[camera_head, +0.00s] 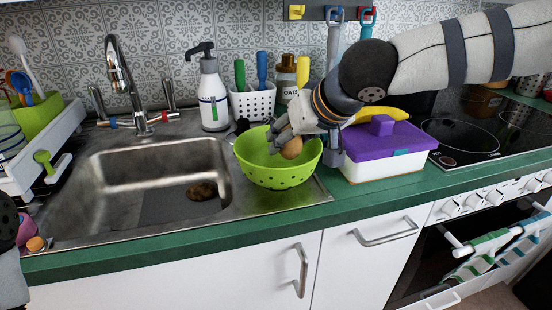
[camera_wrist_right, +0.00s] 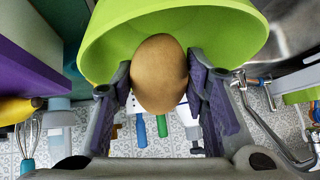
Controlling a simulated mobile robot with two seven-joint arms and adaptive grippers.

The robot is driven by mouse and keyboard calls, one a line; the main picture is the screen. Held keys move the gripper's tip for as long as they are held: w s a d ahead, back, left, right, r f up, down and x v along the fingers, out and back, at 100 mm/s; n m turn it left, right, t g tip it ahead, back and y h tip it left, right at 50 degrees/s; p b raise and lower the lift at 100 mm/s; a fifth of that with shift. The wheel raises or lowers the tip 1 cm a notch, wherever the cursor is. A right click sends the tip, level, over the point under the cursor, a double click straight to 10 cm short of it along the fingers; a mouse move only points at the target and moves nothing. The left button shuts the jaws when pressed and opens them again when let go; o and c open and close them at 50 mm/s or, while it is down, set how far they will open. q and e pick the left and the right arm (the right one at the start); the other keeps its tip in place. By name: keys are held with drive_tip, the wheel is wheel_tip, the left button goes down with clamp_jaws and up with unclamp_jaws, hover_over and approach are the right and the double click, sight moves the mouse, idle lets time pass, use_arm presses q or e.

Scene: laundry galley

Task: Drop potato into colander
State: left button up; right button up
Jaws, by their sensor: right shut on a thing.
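The potato (camera_head: 291,148) is brown and oval. My right gripper (camera_head: 284,141) is shut on it, and the right wrist view shows the potato (camera_wrist_right: 160,75) between the two fingers (camera_wrist_right: 160,95). The lime-green colander (camera_head: 275,174) stands at the right edge of the sink. The gripper and potato are over the colander's opening, near its right side. In the right wrist view the colander (camera_wrist_right: 235,25) fills the area behind the potato. I cannot tell whether the potato touches the colander. Part of my left arm shows at the left edge, but its gripper is not in view.
A purple-lidded box (camera_head: 385,148) stands right of the colander, with a yellow banana (camera_head: 383,115) behind its lid handle. A soap bottle (camera_head: 211,95) and utensil holder (camera_head: 252,103) stand behind. The sink (camera_head: 165,165) at left holds a brown lump (camera_head: 201,191).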

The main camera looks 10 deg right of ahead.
drive_tip(key=o, duration=1.3)
drive_tip(key=v, duration=1.2)
